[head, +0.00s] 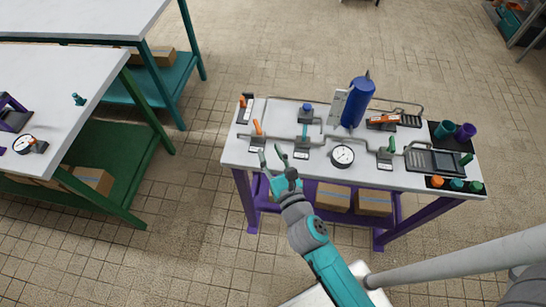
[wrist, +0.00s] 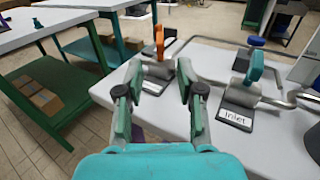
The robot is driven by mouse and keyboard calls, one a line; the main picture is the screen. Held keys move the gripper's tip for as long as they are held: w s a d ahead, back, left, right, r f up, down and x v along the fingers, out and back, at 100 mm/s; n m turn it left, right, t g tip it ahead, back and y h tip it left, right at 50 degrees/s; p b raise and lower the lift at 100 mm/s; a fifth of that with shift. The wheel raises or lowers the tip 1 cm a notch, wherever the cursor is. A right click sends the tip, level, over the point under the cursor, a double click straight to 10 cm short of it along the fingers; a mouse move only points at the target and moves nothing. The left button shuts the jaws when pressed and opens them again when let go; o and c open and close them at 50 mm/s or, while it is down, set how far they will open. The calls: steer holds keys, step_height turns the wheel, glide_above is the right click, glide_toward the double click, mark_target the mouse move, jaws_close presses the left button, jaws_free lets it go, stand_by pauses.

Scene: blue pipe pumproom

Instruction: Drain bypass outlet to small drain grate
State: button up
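My gripper (head: 272,158) is open and empty at the front left of the white pipe bench (head: 285,176). In the wrist view its fingers (wrist: 160,85) are spread, with the orange-levered valve (wrist: 160,42) beyond them, apart from it. That valve also shows in the head view (head: 258,128); its label is unreadable. A second orange lever (head: 243,102) is at the back left, and another orange handle (head: 383,119) is beside a small dark grate (head: 411,121). I cannot read which valve is the bypass outlet.
A blue tank (head: 357,102), a gauge (head: 342,156), a green-handled valve (head: 391,146) and a larger dark grate (head: 437,161) crowd the bench. Purple and teal cups (head: 465,132) stand at right. Another table (head: 60,85) is at left, with open floor between.

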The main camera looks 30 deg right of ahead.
steer(key=shift+s, duration=0.65)
